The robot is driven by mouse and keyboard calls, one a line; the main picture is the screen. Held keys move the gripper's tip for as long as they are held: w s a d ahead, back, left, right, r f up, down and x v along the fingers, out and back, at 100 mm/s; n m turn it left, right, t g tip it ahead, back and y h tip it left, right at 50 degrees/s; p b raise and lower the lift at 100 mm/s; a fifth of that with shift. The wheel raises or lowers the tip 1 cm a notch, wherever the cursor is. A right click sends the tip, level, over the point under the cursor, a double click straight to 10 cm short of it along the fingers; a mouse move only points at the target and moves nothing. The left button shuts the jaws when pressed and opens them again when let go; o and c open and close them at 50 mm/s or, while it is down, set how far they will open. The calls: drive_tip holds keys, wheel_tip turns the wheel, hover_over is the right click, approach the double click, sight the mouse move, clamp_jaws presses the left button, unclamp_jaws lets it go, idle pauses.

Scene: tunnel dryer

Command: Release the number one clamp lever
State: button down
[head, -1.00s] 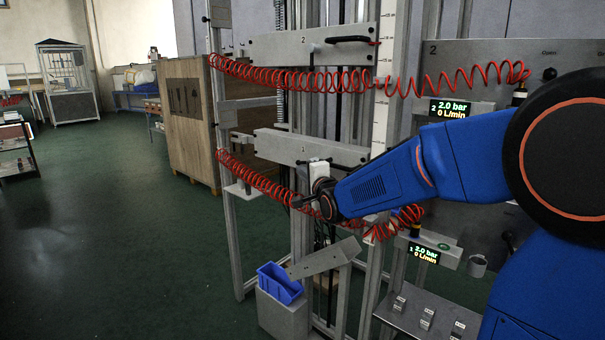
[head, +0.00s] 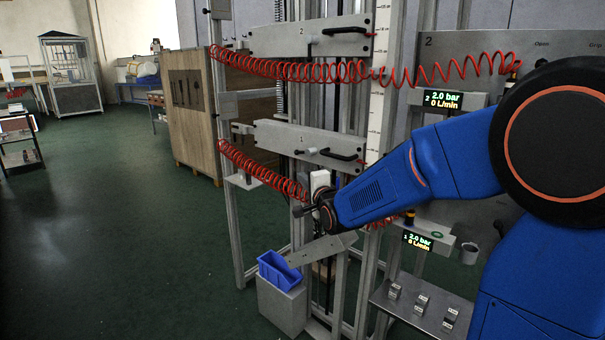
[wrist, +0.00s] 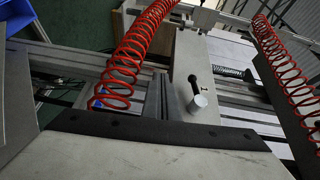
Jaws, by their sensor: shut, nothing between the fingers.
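The number one clamp plate (head: 275,135) is a grey bar marked 1 in the middle of the rack in the head view. The fingertips are not clear there.
The number two plate (head: 270,42) with its black lever (head: 345,30) is above. Red coiled hoses (head: 265,170) cross the rack near my gripper. A blue bin (head: 278,272) stands below left, beside a sloped grey chute (head: 322,248). Open green floor (head: 120,240) lies left.

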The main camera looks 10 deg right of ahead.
drive_tip(key=s+d+f, duration=0.1)
drive_tip(key=s, duration=0.6)
drive_tip(key=shift+s+f, duration=0.15)
drive_tip(key=shift+f, duration=0.1)
